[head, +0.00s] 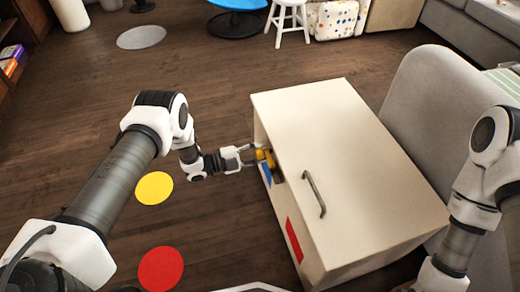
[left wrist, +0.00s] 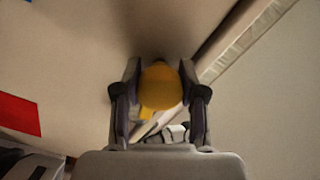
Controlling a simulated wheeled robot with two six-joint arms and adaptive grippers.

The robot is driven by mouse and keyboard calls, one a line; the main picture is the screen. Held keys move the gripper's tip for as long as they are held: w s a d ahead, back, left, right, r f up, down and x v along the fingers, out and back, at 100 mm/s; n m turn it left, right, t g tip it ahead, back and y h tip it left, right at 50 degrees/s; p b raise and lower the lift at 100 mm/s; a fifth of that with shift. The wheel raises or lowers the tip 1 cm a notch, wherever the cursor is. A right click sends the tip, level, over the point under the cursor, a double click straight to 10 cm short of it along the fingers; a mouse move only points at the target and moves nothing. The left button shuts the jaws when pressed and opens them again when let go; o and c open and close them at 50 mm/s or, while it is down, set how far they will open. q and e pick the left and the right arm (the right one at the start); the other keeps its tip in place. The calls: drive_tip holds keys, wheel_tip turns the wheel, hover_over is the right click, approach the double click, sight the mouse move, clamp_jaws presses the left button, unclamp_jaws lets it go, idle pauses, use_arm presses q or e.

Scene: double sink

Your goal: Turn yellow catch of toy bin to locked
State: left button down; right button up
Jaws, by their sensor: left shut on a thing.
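The toy bin (head: 350,160) is a cream box with a dark curved handle (head: 314,194) on it, standing right of the middle in the head view. Its yellow catch (head: 268,157) is on the side facing my left arm. My left gripper (head: 254,158) is shut on the catch. In the left wrist view the catch (left wrist: 160,86) shows as a rounded yellow knob between the two dark fingers (left wrist: 160,92). A blue patch (head: 266,174) and a red patch (head: 294,240) are on the same side of the bin. The right gripper is outside the frames.
A grey sofa part (head: 425,105) stands close along the bin's right side. Yellow (head: 154,188) and red (head: 161,268) discs lie on the wooden floor to the left. A white stool (head: 288,16) is at the back. The floor left of the bin is mostly clear.

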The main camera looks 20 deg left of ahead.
use_arm(q)
drive_tip(key=shift+r+m+p, duration=0.1)
drive_tip(key=shift+m+p, duration=0.45)
drive_tip(key=shift+m, duration=0.65)
drive_tip(key=c, duration=0.6)
unclamp_jaws()
drive_tip(key=shift+d, duration=0.1)
drive_tip(key=shift+c, duration=0.2)
drive_tip(key=v, duration=1.2)
